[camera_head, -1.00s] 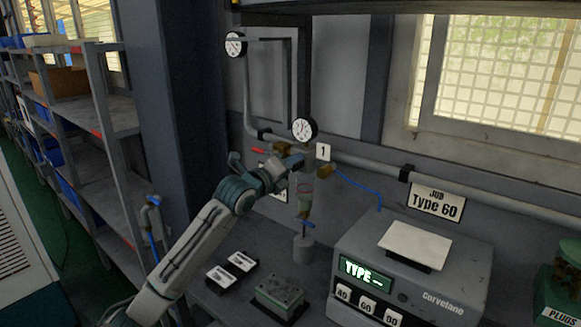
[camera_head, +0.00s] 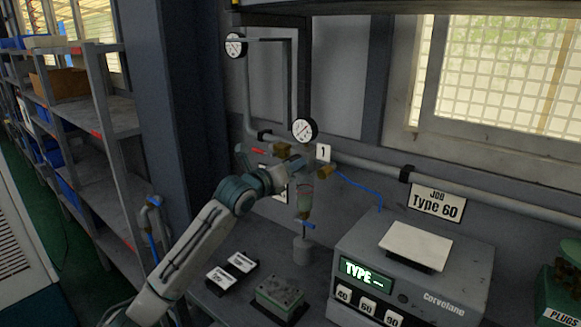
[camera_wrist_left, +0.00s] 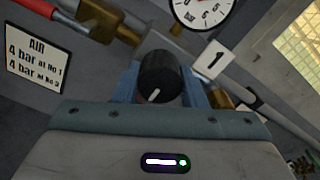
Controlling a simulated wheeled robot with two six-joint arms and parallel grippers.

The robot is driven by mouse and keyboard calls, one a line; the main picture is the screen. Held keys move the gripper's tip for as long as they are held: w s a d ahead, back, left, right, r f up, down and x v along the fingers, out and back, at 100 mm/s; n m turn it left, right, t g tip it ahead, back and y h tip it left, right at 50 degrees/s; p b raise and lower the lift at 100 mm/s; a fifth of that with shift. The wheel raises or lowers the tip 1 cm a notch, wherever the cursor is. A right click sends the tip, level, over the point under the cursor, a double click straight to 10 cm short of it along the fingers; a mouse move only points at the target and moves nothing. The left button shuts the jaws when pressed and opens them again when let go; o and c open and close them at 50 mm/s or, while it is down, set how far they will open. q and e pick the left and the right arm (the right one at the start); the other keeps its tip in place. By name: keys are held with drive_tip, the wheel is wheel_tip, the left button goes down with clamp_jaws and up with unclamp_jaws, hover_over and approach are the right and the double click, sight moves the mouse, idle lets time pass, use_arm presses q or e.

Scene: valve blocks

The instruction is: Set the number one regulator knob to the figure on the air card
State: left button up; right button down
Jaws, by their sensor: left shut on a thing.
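My left gripper (camera_head: 294,165) is at the number one regulator on the wall pipe, beside the white "1" tag (camera_head: 323,152). In the left wrist view its blue fingers (camera_wrist_left: 160,88) are shut on the black regulator knob (camera_wrist_left: 160,76), one on each side. The knob's white mark points down and slightly left. The air card (camera_wrist_left: 38,58) reads "AIR, 4 bar at No 1" with a second 4 bar line below. A round gauge (camera_head: 305,130) stands above the regulator; in the wrist view the gauge (camera_wrist_left: 204,14) is cut off at the top.
A red-handled valve (camera_wrist_left: 96,18) sits left of the knob on the pipe. A second gauge (camera_head: 235,45) is at upper left. Below are a grey Corvetane box (camera_head: 400,270), a green-topped block (camera_head: 280,298) and two black-and-white labelled blocks (camera_head: 232,270). A blue hose (camera_head: 360,187) runs right.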

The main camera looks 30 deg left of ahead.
use_arm(q)
drive_tip(key=shift+f, duration=0.1)
drive_tip(key=o, duration=1)
drive_tip(key=shift+s, duration=0.1)
drive_tip(key=shift+s+a+b, duration=0.2)
drive_tip(key=shift+s+b, duration=1.6)
drive_tip(key=shift+s, duration=0.85)
drive_tip(key=shift+s+a+b, duration=0.2)
drive_tip(key=shift+s+b, duration=1.55)
drive_tip(key=shift+s, duration=0.85)
